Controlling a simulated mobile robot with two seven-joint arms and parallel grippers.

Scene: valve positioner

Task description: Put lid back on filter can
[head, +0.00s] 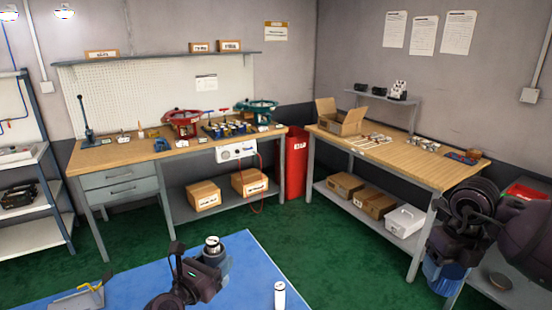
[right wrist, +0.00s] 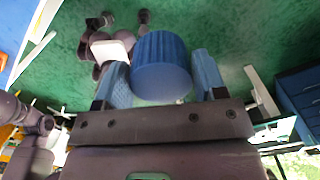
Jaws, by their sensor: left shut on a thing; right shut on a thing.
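My right gripper (right wrist: 160,88) is shut on a blue ribbed cylinder (right wrist: 160,62). This cylinder also shows in the head view (head: 440,276), below my right arm at the right side. I cannot tell whether it is the lid or the can. My fingers hide much of that cylinder.
A white cylinder with a dark top (head: 279,295) stands on the mat. A grey tray with a yellow-handled tool (head: 82,298) is at the lower left. Wooden workbenches (head: 160,152) stand behind, with a red bin (head: 297,165) in the corner. Green floor between is clear.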

